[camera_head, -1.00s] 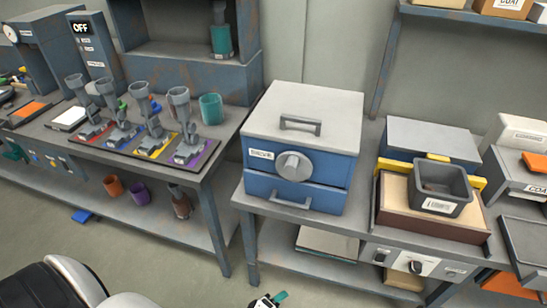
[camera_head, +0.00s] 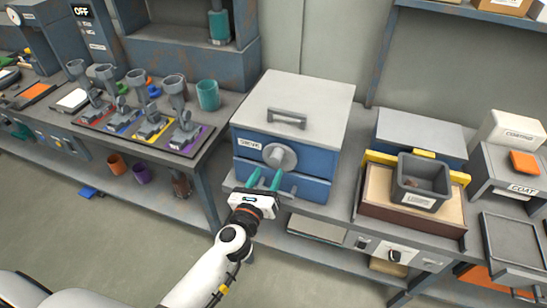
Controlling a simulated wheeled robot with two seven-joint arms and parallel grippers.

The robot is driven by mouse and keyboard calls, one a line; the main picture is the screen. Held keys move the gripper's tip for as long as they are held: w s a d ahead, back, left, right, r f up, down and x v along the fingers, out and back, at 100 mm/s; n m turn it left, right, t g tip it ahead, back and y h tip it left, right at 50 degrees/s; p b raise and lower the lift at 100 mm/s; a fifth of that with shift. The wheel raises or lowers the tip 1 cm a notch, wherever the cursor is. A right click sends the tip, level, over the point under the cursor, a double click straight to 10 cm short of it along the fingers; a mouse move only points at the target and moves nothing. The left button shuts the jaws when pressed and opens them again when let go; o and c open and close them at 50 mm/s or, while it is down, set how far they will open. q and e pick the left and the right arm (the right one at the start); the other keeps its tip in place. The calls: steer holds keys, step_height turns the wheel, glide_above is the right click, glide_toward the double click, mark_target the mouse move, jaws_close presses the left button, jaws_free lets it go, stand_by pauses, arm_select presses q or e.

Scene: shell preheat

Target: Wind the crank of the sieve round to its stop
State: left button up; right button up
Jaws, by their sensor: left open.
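The sieve (camera_head: 308,160) is a blue box with a grey lid and a label on its front, standing on the middle bench. Its crank (camera_head: 280,156) is a round grey knob on the front face. My left gripper (camera_head: 264,180) has teal fingers and is open. Its fingertips are just below and in front of the crank, pointing at it. I cannot tell whether they touch it. The drawer handle below is partly hidden by the gripper. My right gripper is not in view.
A grey bin (camera_head: 423,179) sits in a brown and yellow frame right of the sieve. Several grey tools stand on coloured mats on the left bench, beside a teal cup (camera_head: 208,95). A grey tray (camera_head: 513,243) lies at the far right. The floor in front is open.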

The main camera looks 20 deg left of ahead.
mark_target(274, 161)
arm_select(q)
steer(key=w, duration=0.6)
steer(key=shift+w+d, duration=0.15)
steer(key=shift+w, duration=0.05)
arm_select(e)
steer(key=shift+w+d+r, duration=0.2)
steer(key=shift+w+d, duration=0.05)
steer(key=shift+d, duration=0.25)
arm_select(q)
steer(key=shift+c, duration=0.2)
steer(key=c, duration=0.9)
steer(key=shift+c, duration=0.2)
